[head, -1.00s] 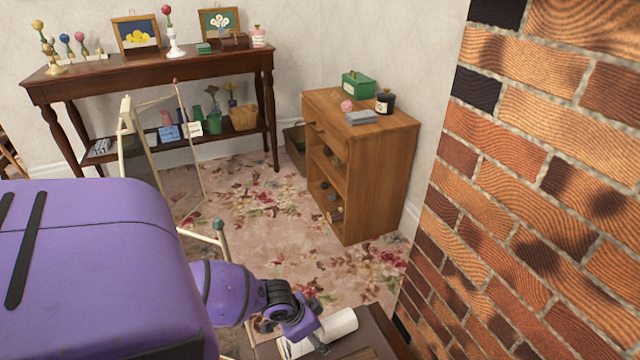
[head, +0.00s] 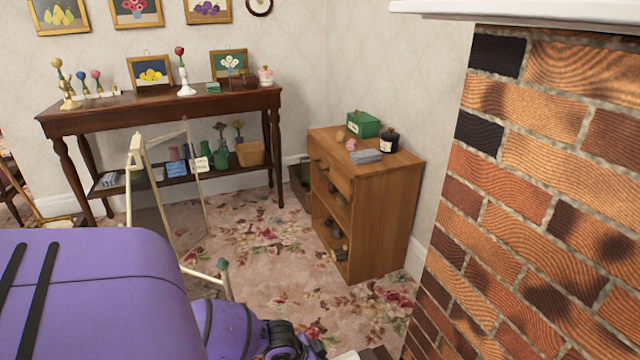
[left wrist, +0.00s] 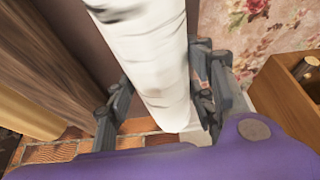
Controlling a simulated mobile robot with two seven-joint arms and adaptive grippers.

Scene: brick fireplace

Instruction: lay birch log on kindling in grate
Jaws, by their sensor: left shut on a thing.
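A white birch log (left wrist: 150,55) lies lengthwise between the two dark fingers of my left gripper (left wrist: 160,100) in the left wrist view. The gripper is shut on it. In the head view only a small white end of the log (head: 347,355) shows at the bottom edge, beside my purple left arm. The fingers there are almost wholly cut off by the frame. The grate and the kindling are not seen in either view. My right gripper is not in view.
A brick wall (head: 530,200) of the fireplace rises at the right, under a white mantel (head: 510,8). A wooden cabinet (head: 375,220) stands left of it. A dark side table (head: 170,103) and a cream folding screen (head: 175,195) stand further left. Floral carpet (head: 270,260) lies open between.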

